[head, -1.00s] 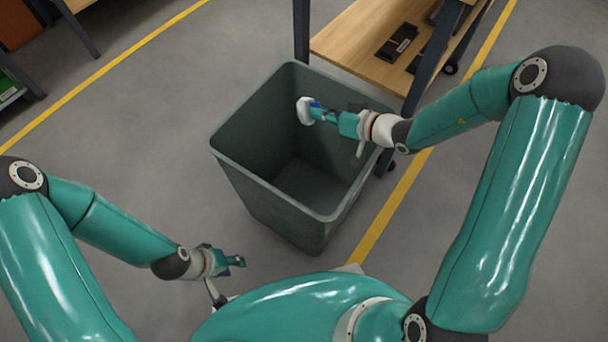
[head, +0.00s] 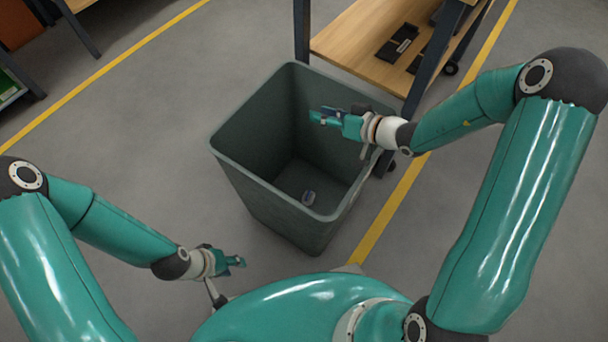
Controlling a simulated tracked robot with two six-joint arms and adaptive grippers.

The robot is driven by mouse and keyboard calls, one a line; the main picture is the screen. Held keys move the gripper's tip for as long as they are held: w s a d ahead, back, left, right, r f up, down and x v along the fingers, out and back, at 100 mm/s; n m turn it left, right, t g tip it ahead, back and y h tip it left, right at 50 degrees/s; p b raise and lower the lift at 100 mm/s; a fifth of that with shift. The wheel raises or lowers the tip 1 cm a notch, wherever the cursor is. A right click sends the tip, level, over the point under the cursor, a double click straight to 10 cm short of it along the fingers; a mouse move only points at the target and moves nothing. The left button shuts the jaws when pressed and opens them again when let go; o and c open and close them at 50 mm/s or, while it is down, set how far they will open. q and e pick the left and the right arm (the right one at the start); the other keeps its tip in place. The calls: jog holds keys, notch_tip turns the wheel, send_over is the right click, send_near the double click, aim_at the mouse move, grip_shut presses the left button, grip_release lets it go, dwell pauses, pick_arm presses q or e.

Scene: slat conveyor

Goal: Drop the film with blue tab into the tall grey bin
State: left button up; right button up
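The tall grey bin (head: 262,186) stands on the floor in the middle of the head view, its top open. The film with blue tab (head: 308,198) is inside the bin, low down near its front right side; it shows small and pale with a bit of blue. My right gripper (head: 318,117) is over the bin's opening, open and empty, well above the film. My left gripper (head: 238,261) is left of and in front of the bin, outside it, with nothing seen in it; its fingers are too small to judge.
A wooden-topped shelf unit (head: 350,43) with dark legs and black items (head: 397,44) on it stands just behind the bin to the right. Yellow lines (head: 385,215) run along the floor. Open grey floor (head: 150,130) lies to the left of the bin.

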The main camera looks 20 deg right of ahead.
jog(key=v, duration=1.1)
jog(key=shift+f, duration=0.15)
